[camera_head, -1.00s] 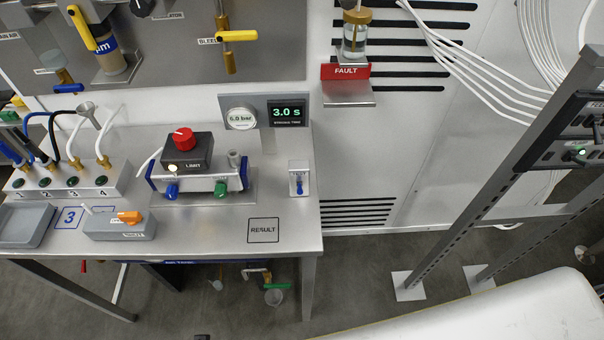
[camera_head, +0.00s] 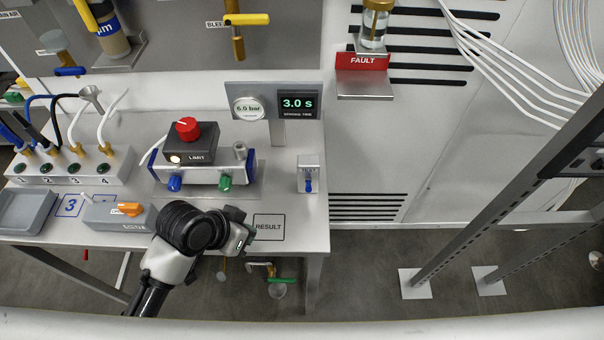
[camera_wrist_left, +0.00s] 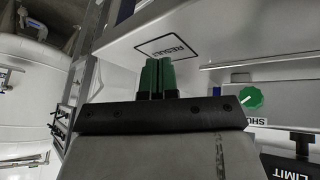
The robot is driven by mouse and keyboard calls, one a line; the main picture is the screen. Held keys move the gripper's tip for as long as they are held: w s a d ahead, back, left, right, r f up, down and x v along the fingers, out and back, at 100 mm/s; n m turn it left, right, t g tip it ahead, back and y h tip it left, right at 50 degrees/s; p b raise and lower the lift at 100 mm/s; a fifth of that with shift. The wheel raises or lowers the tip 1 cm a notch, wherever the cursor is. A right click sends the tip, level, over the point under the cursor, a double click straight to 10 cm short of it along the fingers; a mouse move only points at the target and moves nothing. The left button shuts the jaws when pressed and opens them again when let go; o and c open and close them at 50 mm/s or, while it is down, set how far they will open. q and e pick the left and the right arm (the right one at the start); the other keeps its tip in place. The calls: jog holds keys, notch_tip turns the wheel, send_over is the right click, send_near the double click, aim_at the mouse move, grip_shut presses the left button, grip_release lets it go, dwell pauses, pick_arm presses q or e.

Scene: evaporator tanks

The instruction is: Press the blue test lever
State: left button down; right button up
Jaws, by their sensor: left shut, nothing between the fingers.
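I cannot make out the lever in that view. My right gripper is not in view.
A device with a red knob (camera_head: 187,127) and blue and green valve knobs stands left of the lever. The gauge and timer panel (camera_head: 273,107) rises behind. A grey box with an orange switch (camera_head: 129,209) lies left of my arm. The bench around RESULT is mostly clear.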

aim_at(308, 185)
pick_arm(q)
jog(key=w+r+m+g+h, duration=0.2)
jog(key=w+r+m, duration=0.3)
jog(key=w+r, duration=0.7)
jog(key=shift+d+r+g+h, duration=0.45)
jog(key=shift+r+g, duration=0.25)
jog(key=shift+r, duration=0.25)
jog(key=shift+s, duration=0.1)
jog(key=d+p+x, duration=0.1)
jog(key=p+x, duration=0.2)
jog(key=x, duration=1)
jog(key=shift+s+d+m, duration=0.2)
jog(key=shift+s+m, duration=0.1)
jog(key=shift+s, duration=0.25)
